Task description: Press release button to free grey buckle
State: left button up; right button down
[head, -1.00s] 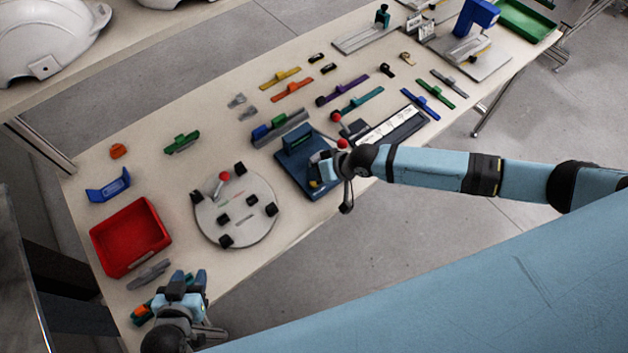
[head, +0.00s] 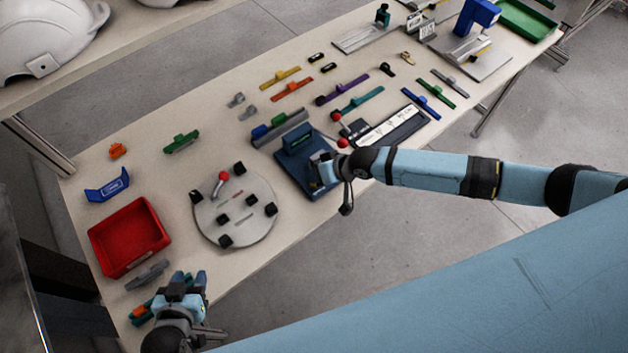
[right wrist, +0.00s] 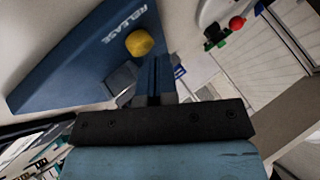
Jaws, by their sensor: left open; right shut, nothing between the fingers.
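The blue release fixture (head: 291,177) sits near the table's front edge in the head view. In the right wrist view its plate (right wrist: 75,60) carries the word RELEASE and a yellow domed button (right wrist: 139,43). My right gripper (head: 318,162) is over this fixture. In the right wrist view its shut fingers (right wrist: 155,66) are empty and close beside the button; I cannot tell whether they touch it. A grey piece (right wrist: 121,78) shows beside the fingers; I cannot tell if it is the buckle. My left gripper (head: 187,279) is open at the lower left, above the table's front corner.
A round grey disc (head: 257,199) with black blocks and a red-knobbed lever lies left of the fixture. A red tray (head: 146,225) and a blue bracket (head: 108,186) are farther left. A grey bar with blue and green blocks (head: 281,128) lies behind the fixture.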

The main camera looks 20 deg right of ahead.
pick_arm(q)
jog(key=shift+f, duration=0.2)
pick_arm(e)
jog(key=shift+f, duration=0.35)
pick_arm(q)
jog(key=shift+r, duration=0.1)
pick_arm(e)
jog(key=shift+r, duration=0.1)
pick_arm(q)
jog(key=shift+r+p, duration=0.7)
jog(key=shift+r, duration=0.05)
pick_arm(e)
jog(key=shift+r, duration=0.8)
notch_tip(320, 180, up, 3)
jog(key=shift+f+p, duration=0.1)
jog(key=shift+p, duration=1.15)
jog(key=shift+r+p, duration=0.7)
jog(key=shift+r, duration=0.45)
pick_arm(q)
notch_tip(320, 180, up, 4)
jog(key=shift+f, duration=0.1)
